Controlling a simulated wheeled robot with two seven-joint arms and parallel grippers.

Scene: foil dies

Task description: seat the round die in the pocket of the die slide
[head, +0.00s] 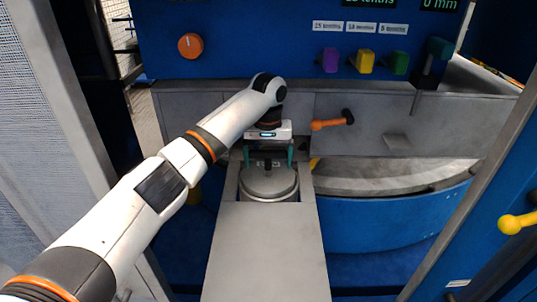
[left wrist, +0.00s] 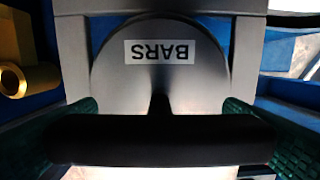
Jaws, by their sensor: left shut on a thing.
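The round die (head: 268,184) is a grey metal disc with a black bar handle on top. In the left wrist view the die (left wrist: 115,85) shows a white label reading BARS, and the dark handle (left wrist: 160,140) spans between the fingers. My left gripper (head: 268,155), with teal fingers, is shut on that handle from above. The die slide (head: 267,250) is a long grey plate running toward me. The die is between the slide's two side rails, at its far end. The die hides the pocket's floor, and I cannot tell whether the die is fully down. My right gripper is out of view.
A blue machine panel (head: 240,50) with an orange knob (head: 190,44) stands behind. An orange lever with a black knob (head: 330,122) juts out right of the gripper. A round table (head: 400,178) lies at right, and a post with a yellow knob (head: 515,222) stands further right.

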